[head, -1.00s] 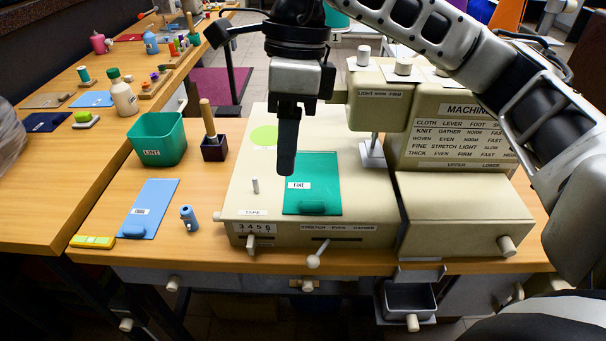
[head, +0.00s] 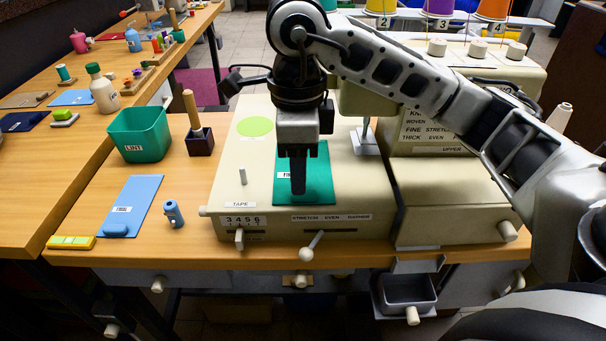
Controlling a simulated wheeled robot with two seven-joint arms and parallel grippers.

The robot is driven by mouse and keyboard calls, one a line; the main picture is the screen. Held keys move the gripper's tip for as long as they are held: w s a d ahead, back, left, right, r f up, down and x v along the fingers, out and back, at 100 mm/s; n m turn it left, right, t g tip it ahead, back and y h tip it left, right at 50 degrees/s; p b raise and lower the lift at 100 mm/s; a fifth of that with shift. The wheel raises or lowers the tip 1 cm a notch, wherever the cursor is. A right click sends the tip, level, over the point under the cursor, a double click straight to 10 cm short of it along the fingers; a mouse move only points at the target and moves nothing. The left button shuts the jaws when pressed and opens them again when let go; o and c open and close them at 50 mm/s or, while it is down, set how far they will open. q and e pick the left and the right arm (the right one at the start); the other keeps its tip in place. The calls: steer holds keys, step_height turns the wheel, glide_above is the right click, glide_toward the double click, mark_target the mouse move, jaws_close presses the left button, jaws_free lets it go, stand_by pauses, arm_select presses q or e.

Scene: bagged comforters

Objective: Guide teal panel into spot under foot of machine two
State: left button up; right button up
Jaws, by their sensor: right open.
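The teal panel (head: 320,185) lies flat on the machine's cream bed (head: 350,208), its label partly covered. My right gripper (head: 298,190) points straight down over the panel's left-centre near part and hides its tab. Its jaws are open, seen edge-on; I cannot tell whether they touch the tab or straddle it. My left gripper is out of view.
A green disc (head: 255,126) marks the bed behind left. A small peg (head: 242,176) and levers (head: 312,245) stand near the bed's left and front. The teal lint bin (head: 140,134), blue panel (head: 133,205) and blue spool (head: 173,213) are on the table at left.

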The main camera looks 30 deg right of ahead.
step_height(320, 180, down, 4)
steer(key=shift+a+f, duration=0.1)
jaws_close()
